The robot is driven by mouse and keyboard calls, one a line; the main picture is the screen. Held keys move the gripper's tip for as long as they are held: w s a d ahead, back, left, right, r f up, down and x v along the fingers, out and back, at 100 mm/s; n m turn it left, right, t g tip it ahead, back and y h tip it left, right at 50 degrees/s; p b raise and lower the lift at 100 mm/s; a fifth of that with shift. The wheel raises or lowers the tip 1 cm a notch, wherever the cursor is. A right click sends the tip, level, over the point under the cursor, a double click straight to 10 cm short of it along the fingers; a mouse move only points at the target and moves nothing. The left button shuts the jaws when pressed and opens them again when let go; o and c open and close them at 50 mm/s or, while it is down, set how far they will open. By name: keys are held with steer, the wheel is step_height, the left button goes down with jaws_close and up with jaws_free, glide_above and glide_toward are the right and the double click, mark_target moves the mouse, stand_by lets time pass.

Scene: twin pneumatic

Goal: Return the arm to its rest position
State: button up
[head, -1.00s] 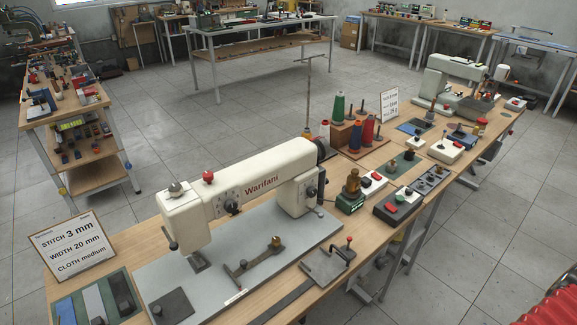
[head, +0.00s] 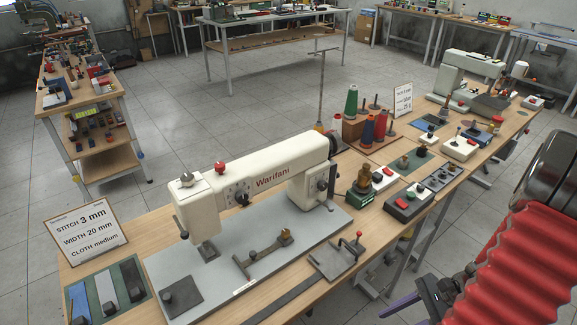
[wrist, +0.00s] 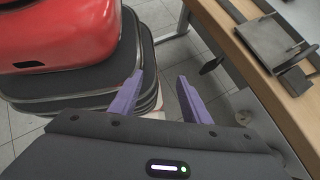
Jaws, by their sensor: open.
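My gripper (wrist: 160,97) shows in the wrist view with two purple fingers spread apart and nothing between them. Tiled floor shows past the fingers. In the head view part of my gripper (head: 402,303) shows at the lower right, its purple fingers beside the front edge of the bench. The red ribbed sleeve of my arm (head: 525,275) fills the lower right corner of that view. My gripper is off the bench and touches nothing that I can see.
The wooden bench (head: 225,316) bears a white sewing machine (head: 262,180), a sign (head: 85,233), thread cones (head: 351,101) and several control boxes. A clamp with a red knob (head: 340,257) lies near the front edge. The bench edge (wrist: 262,85) runs right of my fingers.

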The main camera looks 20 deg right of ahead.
steer(key=w+a+r+n+g+h, duration=0.1)
steer(key=w+a+r+n+h, duration=0.25)
steer(key=r+n, duration=0.4)
steer(key=w+a+r+n+h, duration=0.2)
steer(key=a+r+n+h, duration=0.1)
steer(key=r+n+h, duration=0.4)
steer(key=w+a+r+n+t+y, duration=0.1)
steer(key=a+r+n+t, duration=0.3)
steer(key=a+r, duration=1)
steer(key=shift+w+a+r+n+t, duration=0.15)
steer(key=shift+a+r+n+t, duration=0.2)
steer(key=shift+n, duration=0.9)
